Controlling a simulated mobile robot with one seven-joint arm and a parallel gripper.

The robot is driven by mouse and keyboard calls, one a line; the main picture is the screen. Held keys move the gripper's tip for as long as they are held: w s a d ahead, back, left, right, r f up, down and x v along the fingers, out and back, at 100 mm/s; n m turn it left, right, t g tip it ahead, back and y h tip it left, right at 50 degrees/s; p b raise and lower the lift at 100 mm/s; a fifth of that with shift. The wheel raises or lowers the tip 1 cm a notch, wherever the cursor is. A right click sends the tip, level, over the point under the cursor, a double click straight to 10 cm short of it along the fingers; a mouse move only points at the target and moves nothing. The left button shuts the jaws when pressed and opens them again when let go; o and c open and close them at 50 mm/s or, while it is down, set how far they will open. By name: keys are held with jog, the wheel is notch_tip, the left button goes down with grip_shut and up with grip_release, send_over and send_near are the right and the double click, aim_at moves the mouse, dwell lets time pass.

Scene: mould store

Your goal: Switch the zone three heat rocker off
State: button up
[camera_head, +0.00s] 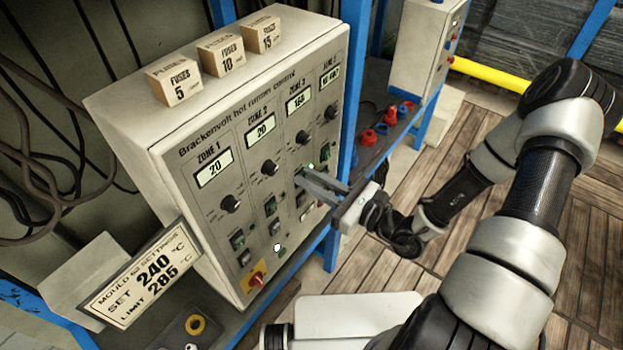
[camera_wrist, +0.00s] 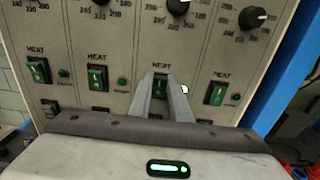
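The controller (camera_head: 180,130) is a pale box with zone columns of displays, knobs and green rockers. The zone three heat rocker (camera_wrist: 160,86) is the third from the left in the wrist view, partly hidden by my fingers. A bright lit lamp (camera_wrist: 184,90) is just right of it. In the head view that rocker is largely hidden by the fingers. The zone three display (camera_head: 299,101) reads about 168. My gripper (camera_wrist: 163,80) points at the panel, with a narrow gap between its fingers. The fingertips are at the rocker; contact cannot be told.
Other heat rockers flank it: two to the left (camera_wrist: 97,78) and one to the right (camera_wrist: 215,93). A red and yellow switch (camera_head: 256,280) is at the lower corner. Three fuse boxes (camera_head: 221,55) stand on top. A blue post (camera_head: 353,70) rises close to the panel's right side.

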grip_shut()
jog(key=t+y+b, duration=0.1)
jog(key=b, duration=0.2)
jog(key=f+t+y+b, duration=0.1)
jog(key=y+b, duration=0.1)
jog(key=b, duration=0.1)
jog(key=shift+s+d+f, duration=0.1)
jog(key=shift+s+d, duration=0.05)
jog(key=o, duration=0.6)
grip_release()
jog(key=shift+o, duration=0.2)
jog(key=b+v, duration=0.2)
jog(key=v, duration=1.5)
jog(key=shift+s+f+b, duration=0.15)
jog(key=shift+f+b, duration=0.05)
jog(key=shift+b, duration=0.15)
